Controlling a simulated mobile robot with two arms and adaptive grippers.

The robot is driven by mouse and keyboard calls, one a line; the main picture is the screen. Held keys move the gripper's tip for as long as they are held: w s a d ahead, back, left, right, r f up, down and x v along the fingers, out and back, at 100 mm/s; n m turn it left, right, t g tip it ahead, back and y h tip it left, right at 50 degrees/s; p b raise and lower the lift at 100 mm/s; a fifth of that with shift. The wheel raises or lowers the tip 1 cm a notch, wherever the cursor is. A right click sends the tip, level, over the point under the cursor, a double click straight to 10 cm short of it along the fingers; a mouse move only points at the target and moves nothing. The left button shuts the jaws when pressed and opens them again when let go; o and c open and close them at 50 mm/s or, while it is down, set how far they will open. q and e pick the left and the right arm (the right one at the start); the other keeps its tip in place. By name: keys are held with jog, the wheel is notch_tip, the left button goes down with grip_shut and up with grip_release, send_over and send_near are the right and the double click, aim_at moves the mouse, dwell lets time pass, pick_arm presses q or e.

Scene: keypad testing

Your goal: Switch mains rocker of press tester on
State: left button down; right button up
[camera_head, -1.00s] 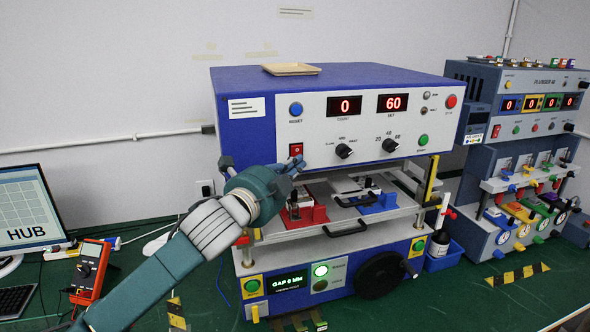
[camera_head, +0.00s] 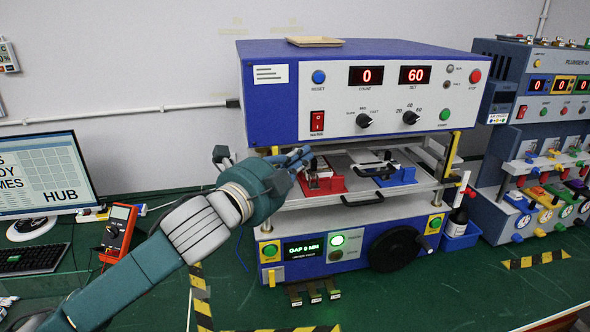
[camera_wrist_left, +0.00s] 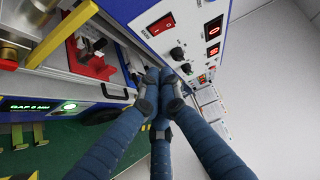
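The press tester (camera_head: 262,115) is a blue and white bench machine. Its red mains rocker (camera_head: 317,122) sits at the lower left of the front panel, above the "MAINS" label. The rocker also shows in the left wrist view (camera_wrist_left: 161,25). The displays read 0 and 60 in red. My left gripper (camera_head: 300,158) is below and slightly left of the rocker, clear of it, in front of the press opening. In the left wrist view its blue fingers (camera_wrist_left: 160,88) come together at the tips with nothing between them. My right gripper is out of view.
A red fixture (camera_head: 322,184) and a blue fixture (camera_head: 392,175) sit on the press tray below the panel. A monitor (camera_head: 40,175) and an orange multimeter (camera_head: 119,229) stand at left. A second tester (camera_head: 500,150) stands at right.

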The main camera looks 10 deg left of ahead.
pick_arm(q)
jog(key=s+a+f+n+g+y, duration=0.25)
jog(key=s+f+n, duration=0.35)
jog(key=f, duration=0.6)
jog(key=s+a+f+n+g+y, duration=0.25)
jog(key=s+f+n, duration=0.25)
jog(key=f, duration=0.8)
jog(key=s+a+f+n+g+y, duration=0.1)
jog(key=s+a+f+n+g, duration=0.35)
jog(key=s+f, duration=0.7)
jog(key=s+a+f+n+g+y, duration=0.25)
jog(key=s+a+f+n, duration=0.45)
jog(key=s, duration=0.8)
notch_tip(320, 180, down, 27)
jog(key=s+d+m+g, duration=0.1)
jog(key=s+g, duration=0.1)
jog(key=s+a+f+b, duration=0.1)
jog(key=s+a+f, duration=0.1)
jog(key=s+f, duration=1.5)
jog(key=shift+s+a+f+g, duration=0.25)
jog(key=shift+a+f+g, duration=0.1)
jog(key=shift+a+g, duration=0.05)
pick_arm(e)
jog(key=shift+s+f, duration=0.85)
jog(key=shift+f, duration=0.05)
